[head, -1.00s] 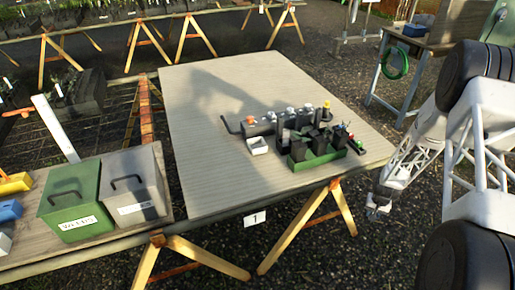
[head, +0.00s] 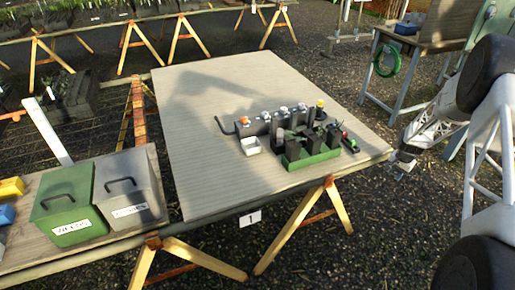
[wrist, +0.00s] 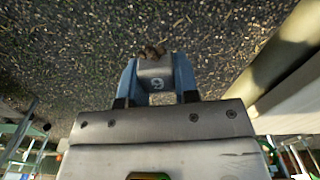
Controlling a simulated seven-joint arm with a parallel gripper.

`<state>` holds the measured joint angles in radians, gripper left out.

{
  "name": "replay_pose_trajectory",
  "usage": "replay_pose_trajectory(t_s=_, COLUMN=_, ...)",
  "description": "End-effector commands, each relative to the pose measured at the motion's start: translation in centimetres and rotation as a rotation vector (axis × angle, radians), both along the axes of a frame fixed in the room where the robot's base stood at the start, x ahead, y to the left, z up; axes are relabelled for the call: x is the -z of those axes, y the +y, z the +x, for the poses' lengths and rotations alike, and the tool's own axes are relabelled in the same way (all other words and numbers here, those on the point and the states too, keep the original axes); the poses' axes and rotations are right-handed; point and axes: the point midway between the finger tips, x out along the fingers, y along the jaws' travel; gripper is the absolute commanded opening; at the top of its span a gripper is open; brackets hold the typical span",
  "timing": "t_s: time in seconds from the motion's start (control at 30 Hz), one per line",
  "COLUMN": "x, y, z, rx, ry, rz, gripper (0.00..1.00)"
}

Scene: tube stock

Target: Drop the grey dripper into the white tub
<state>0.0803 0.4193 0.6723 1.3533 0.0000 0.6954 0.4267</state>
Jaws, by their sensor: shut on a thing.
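My gripper (wrist: 158,84) has blue fingers and is shut on a grey block-like thing (wrist: 155,70) marked with a digit, with a brown clump at its far end. I cannot tell for certain that it is the grey dripper. In the head view my gripper (head: 401,164) hangs off the right edge of the table, over the gravel, and the held thing is too small to make out. The small white tub (head: 251,149) stands on the table, well to the left of my gripper, in front of the dark bar with knobs.
A dark bar with coloured knobs (head: 268,125) lies behind a green tray (head: 312,160) of black pots on the table (head: 210,180). Green (head: 65,208) and grey (head: 130,195) lidded bins stand at the left. The table's left and back are clear.

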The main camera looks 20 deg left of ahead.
Motion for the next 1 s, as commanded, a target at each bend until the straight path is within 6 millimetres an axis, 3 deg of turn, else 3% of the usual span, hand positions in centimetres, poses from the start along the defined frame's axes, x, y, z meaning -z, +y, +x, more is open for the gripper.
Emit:
replay_pose_trajectory(t_s=0.27, x=-5.2, y=5.2, z=3.0, rx=0.018, ry=-0.001, rz=0.000, gripper=0.07)
replay_pose_trajectory(t_s=0.63, x=-11.7, y=16.1, z=5.2, rx=-0.032, ry=0.000, rz=0.000, gripper=0.07)
replay_pose_trajectory(t_s=1.0, x=-18.0, y=27.4, z=5.6, rx=-0.085, ry=0.000, rz=0.001, gripper=0.07)
